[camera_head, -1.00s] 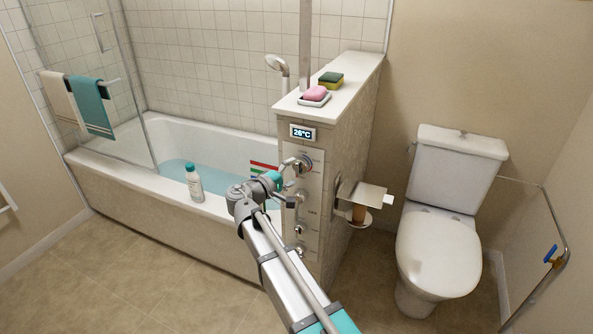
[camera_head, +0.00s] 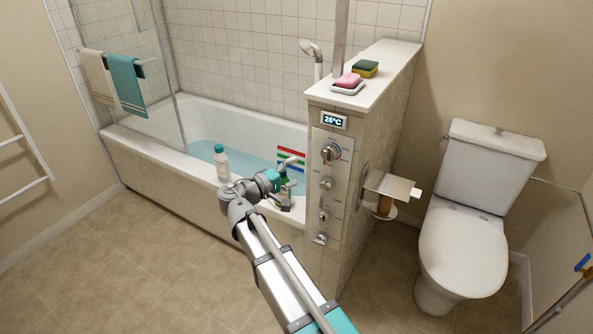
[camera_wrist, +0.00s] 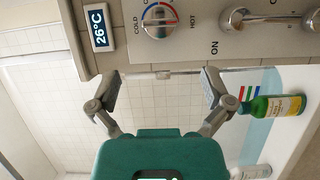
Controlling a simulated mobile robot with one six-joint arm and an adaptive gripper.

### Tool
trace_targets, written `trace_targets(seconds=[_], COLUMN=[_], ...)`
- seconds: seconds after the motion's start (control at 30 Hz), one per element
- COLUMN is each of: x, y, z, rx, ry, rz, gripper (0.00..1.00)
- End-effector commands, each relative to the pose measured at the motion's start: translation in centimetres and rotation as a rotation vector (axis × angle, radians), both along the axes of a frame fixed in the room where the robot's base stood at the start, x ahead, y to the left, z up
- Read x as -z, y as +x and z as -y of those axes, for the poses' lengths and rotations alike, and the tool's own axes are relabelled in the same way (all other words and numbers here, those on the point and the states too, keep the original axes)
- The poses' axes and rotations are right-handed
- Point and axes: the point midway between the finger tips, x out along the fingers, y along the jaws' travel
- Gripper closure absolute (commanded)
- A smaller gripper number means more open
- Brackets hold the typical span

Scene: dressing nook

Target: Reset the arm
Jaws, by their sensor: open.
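My arm reaches forward in the head view. My gripper (camera_head: 289,181) is in front of the bathtub, just left of the control panel (camera_head: 327,190). In the wrist view my gripper (camera_wrist: 161,88) has its two fingers spread wide, with nothing between them. The temperature dial (camera_wrist: 159,20) lies beyond the fingertips in that view, apart from them. It also shows in the head view (camera_head: 331,153).
The bathtub (camera_head: 150,153) holds water. A white bottle (camera_head: 222,165) stands on its rim. A green labelled bottle (camera_wrist: 272,107) shows close to my right finger in the wrist view. A toilet-paper holder (camera_head: 390,186) juts from the partition's right side. The toilet (camera_head: 462,240) stands right; floor at left is clear.

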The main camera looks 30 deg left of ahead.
Motion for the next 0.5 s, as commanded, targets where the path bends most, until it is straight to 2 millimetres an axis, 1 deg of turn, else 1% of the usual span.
trace_targets(seconds=[0.4, 0.5], x=[0.00, 0.15], y=[0.03, 0.21], z=[0.00, 0.43], rx=[0.000, 0.006], ry=[0.000, 0.005], rz=[0.000, -0.007], gripper=[0.00, 0.00])
